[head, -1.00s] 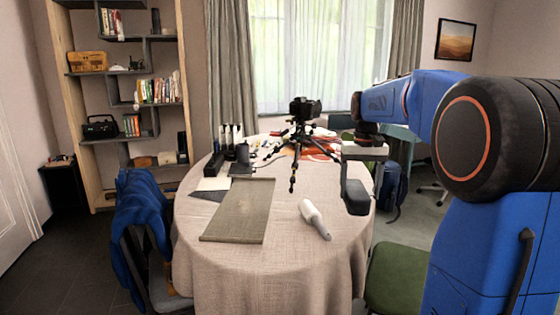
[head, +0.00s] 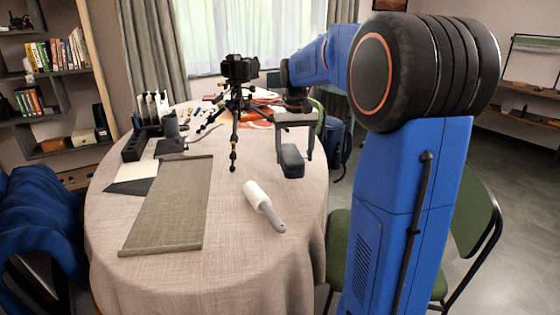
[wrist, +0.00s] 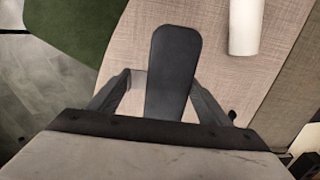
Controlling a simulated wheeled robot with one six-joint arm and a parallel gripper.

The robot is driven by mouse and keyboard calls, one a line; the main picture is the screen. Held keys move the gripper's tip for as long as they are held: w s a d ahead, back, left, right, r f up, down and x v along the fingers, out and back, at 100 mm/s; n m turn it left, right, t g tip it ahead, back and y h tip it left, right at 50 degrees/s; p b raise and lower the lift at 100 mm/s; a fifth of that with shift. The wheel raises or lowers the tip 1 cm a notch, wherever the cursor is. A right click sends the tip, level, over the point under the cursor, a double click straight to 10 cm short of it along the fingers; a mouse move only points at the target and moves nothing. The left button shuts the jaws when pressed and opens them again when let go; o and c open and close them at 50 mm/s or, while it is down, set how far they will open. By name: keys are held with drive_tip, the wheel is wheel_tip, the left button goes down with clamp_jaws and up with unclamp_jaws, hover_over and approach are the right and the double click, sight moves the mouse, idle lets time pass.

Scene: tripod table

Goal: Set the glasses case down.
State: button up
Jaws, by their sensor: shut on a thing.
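The glasses case (head: 291,161) is a dark grey, rounded, elongated case. It also shows in the wrist view (wrist: 173,65), between the two fingers and reaching out past them. My gripper (head: 292,146) is shut on it, to the right of the tripod, over the right side of the round table (head: 230,270). In the wrist view my gripper (wrist: 165,95) has a finger at each side of the case. I cannot tell the exact gap between the case and the tablecloth.
A white lint roller (head: 262,203) lies just left of the case. A green-grey mat (head: 172,205) lies further left. A tripod with a camera (head: 238,90) stands behind. The front of the table is clear. Green chairs (head: 470,215) stand at the right.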

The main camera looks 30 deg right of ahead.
drive_tip(key=shift+f, duration=2.6)
drive_tip(key=shift+f, duration=0.15)
drive_tip(key=o, duration=1.2)
wheel_tip(320, 180, up, 12)
drive_tip(key=shift+r, duration=0.15)
